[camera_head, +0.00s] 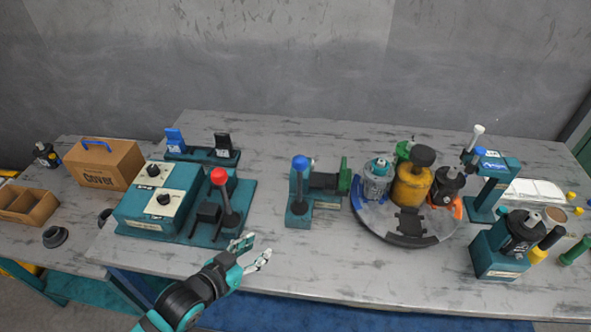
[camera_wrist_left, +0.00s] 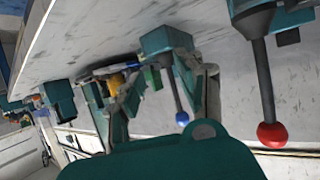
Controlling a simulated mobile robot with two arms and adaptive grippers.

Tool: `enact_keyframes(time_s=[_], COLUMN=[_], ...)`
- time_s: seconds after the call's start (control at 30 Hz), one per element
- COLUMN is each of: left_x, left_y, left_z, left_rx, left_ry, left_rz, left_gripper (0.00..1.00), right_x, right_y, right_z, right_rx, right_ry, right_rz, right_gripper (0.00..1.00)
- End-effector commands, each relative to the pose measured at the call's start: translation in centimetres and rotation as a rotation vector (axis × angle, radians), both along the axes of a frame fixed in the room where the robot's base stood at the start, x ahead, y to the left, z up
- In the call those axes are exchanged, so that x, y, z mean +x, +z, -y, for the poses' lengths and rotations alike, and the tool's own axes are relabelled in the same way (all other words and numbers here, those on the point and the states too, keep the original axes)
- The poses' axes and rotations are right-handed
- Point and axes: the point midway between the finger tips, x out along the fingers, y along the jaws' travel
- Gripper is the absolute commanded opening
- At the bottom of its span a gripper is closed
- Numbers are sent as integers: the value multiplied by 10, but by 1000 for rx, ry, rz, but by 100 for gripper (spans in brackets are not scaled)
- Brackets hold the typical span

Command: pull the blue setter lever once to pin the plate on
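The blue-knobbed setter lever (camera_head: 299,163) stands upright on a small teal station (camera_head: 297,216) near the middle of the table in the head view. A dark cylinder with a green plate (camera_head: 345,174) sits at this station's right side. My left gripper (camera_head: 257,252) is open and empty over the table's front edge, left of and in front of the blue lever, touching nothing. In the left wrist view the blue knob (camera_wrist_left: 182,118) shows between the open fingers (camera_wrist_left: 160,110), some distance beyond them. My right gripper is not in view.
A red-knobbed lever (camera_head: 219,177) on a teal base stands just behind and left of my left gripper. A round turntable (camera_head: 411,238) with several canisters is to the right. Bare tabletop (camera_head: 290,262) lies in front of the blue lever's station.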

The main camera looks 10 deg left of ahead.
Motion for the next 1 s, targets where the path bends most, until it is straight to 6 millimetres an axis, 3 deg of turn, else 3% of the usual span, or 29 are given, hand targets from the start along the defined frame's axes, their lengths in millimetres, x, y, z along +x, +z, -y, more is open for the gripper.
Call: enact_keyframes(time_s=[0.2, 0.33, 0.57, 1.0], left_x=[28, 31, 47, 125], left_y=[61, 79, 87, 88], left_z=[1, -2, 8, 60], left_rx=[-148, -202, -222, -219], left_ry=[-117, -148, -153, -153], left_rz=[279, 355, 379, 378], left_gripper=[37, 37, 37, 37], right_x=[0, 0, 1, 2], right_y=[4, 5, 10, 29], right_z=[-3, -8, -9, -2], right_rx=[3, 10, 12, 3], right_ry=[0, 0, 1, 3], right_rz=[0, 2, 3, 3], right_gripper=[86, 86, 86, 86])
